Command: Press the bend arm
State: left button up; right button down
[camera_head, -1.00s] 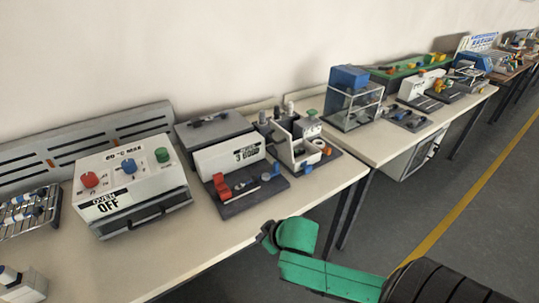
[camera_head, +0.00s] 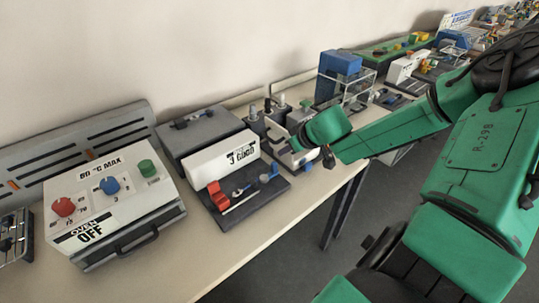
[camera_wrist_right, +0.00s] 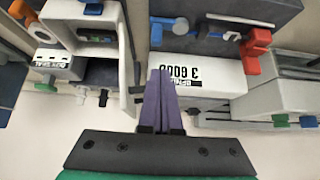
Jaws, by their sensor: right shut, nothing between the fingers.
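The bend unit (camera_head: 228,157) has a white panel labelled "3 GOOD" above a dark base. On the base are a red block (camera_head: 218,195), a thin pale arm (camera_head: 240,203) and a blue block (camera_head: 265,178). In the right wrist view the unit appears upside down, with its label (camera_wrist_right: 178,72), the red block (camera_wrist_right: 257,41) and the blue block (camera_wrist_right: 181,26). My right gripper (camera_head: 288,147) is at the right end of the unit, by the neighbouring fixture. Its purple fingers (camera_wrist_right: 160,75) are shut and empty. Contact cannot be told. My left gripper is out of view.
The oven (camera_head: 113,205), marked OFF, stands to the left on the pale table (camera_head: 210,258). A white-framed fixture (camera_wrist_right: 110,60) with knobs stands close beside my right fingers. The front of the table is clear.

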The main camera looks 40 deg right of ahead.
aim_at(272, 163)
jog(key=b+x, duration=0.2)
jog(key=x, duration=0.8)
jog(key=shift+b, duration=0.4)
jog(key=shift+w+f, duration=0.15)
jog(key=shift+w, duration=0.05)
jog(key=shift+s, duration=0.1)
